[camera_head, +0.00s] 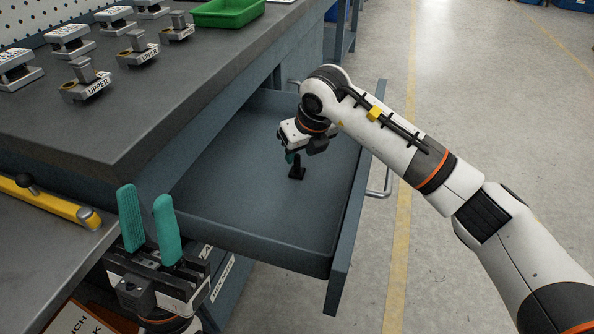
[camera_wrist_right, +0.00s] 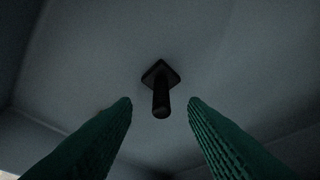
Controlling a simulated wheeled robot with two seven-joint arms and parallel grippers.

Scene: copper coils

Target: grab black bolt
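The black bolt (camera_head: 297,170) stands upright in the open drawer (camera_head: 245,205), on a square base. In the right wrist view the bolt (camera_wrist_right: 161,88) lies between and beyond the two green fingertips, apart from both. My right gripper (camera_wrist_right: 160,103) is open and empty; in the head view it (camera_head: 291,157) points down into the drawer, just above and beside the bolt, its fingers partly hidden. My left gripper (camera_head: 148,208) is at the lower left, pointing up, with two green fingers apart and nothing between them.
The drawer's front panel (camera_head: 352,210) and side walls surround the bolt; its floor otherwise looks bare. The workbench (camera_head: 120,110) above holds several metal fixtures (camera_head: 87,82) and a green tray (camera_head: 228,12). A yellow bar (camera_head: 45,203) lies left of my left gripper.

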